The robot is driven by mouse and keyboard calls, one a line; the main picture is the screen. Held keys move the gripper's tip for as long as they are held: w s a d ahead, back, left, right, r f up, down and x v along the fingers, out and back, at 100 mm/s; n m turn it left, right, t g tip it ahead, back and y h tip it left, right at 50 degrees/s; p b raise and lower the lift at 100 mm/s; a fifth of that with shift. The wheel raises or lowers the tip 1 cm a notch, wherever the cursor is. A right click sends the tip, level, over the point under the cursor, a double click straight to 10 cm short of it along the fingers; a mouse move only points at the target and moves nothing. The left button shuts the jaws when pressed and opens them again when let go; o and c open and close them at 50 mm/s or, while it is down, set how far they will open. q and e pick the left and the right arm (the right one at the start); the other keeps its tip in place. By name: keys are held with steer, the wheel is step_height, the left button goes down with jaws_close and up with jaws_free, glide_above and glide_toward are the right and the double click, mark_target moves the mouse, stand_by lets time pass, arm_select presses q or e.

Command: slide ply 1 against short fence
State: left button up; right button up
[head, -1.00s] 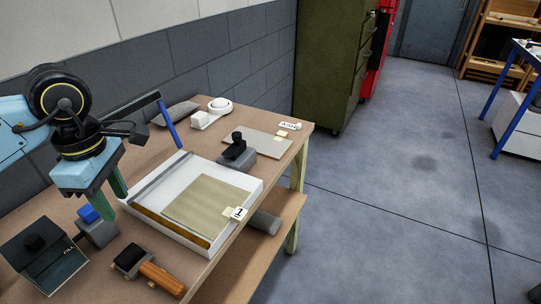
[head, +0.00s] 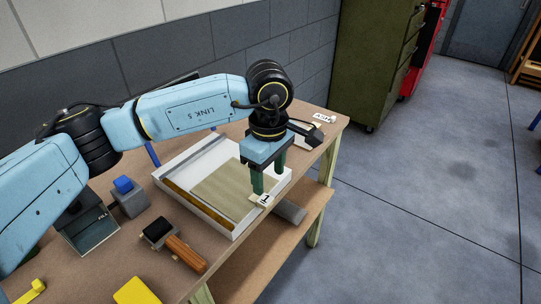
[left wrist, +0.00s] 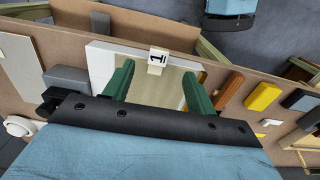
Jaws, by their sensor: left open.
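Ply 1, a thin tan sheet (head: 222,190), lies flat in a shallow white tray (head: 243,226) on the bench. A white tag marked 1 (head: 264,199) is at the sheet's edge by the tray's front right wall. A golden-brown strip (head: 195,205) runs along the tray's front left side, and a grey strip (head: 188,160) along its back left side. I cannot tell which is the short fence. My left gripper (head: 268,177) is open over the sheet's right part, near the tag. In the left wrist view, its green fingers stand apart with the sheet (left wrist: 157,88) between them; contact is unclear. My right gripper is not in view.
An orange-handled tool (head: 186,252), a grey block with a blue top (head: 130,199), and a yellow item (head: 137,291) lie left and in front of the tray. A dark-handled block (head: 305,133) stands behind the gripper. A lower shelf (head: 265,258) is under the bench.

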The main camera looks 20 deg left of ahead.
mark_target(267, 205)
arm_select(q)
step_height(267, 205, down, 8)
steer(key=shift+r, duration=0.1)
stand_by(0.4)
steer(key=c, duration=1.1)
steer(key=shift+o, duration=0.2)
steer(key=shift+s+b, duration=0.15)
steer(key=shift+b, duration=0.15)
steer(key=shift+s+a, duration=0.1)
steer(key=shift+s, duration=0.15)
steer(key=shift+s+a+b, duration=0.1)
steer(key=shift+s+b, duration=0.05)
steer(key=shift+b, duration=0.2)
stand_by(0.3)
steer(key=o, duration=1)
